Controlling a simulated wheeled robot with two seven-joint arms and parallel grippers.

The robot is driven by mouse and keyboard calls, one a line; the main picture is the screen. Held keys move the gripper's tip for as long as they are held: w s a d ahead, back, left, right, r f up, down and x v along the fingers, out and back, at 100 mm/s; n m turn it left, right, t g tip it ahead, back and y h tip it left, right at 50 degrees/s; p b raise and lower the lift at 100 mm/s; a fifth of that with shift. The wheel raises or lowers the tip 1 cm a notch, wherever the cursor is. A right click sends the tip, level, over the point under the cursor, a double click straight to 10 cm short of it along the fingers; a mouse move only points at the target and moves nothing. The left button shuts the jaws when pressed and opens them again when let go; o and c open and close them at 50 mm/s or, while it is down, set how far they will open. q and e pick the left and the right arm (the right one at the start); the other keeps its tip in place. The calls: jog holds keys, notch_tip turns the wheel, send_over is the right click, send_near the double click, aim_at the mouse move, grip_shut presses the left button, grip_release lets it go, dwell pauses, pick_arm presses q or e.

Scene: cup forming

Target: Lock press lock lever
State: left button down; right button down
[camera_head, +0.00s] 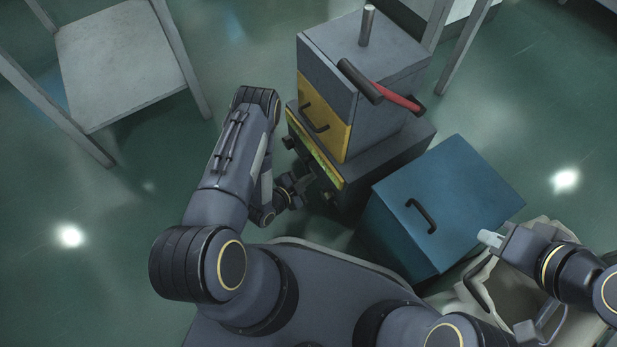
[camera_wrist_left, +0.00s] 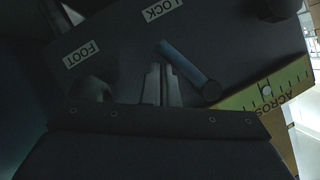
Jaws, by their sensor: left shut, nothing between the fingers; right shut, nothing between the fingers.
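The press (camera_head: 365,60) is a grey machine with a yellow door and a red lever with dark grips. In the left wrist view a blue lever (camera_wrist_left: 185,64) lies slanted on the dark press face, below the label LOCK (camera_wrist_left: 165,10), with a dark round end at its lower right. My left gripper (camera_wrist_left: 161,84) is shut and empty just left of this lever; I cannot tell whether they touch. In the head view my left gripper (camera_head: 308,183) is at the press's lower front. My right gripper (camera_head: 490,238) is shut and empty by the blue box.
A blue box (camera_head: 470,185) with a black handle stands right of the press. A FOOT label (camera_wrist_left: 82,54) and a yellow-green scale strip (camera_wrist_left: 262,92) are on or by the press face. A grey table (camera_head: 120,60) stands at the upper left. The floor left of my left arm is clear.

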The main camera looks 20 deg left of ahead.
pick_arm(q)
jog(key=shift+w+a+f, duration=0.4)
jog(key=shift+a+f, duration=0.15)
pick_arm(e)
jog(key=shift+w+a+f, duration=0.15)
jog(key=shift+a+f, duration=0.05)
jog(key=shift+f, duration=0.05)
pick_arm(q)
jog(key=shift+w+a+f, duration=0.1)
dwell(0.3)
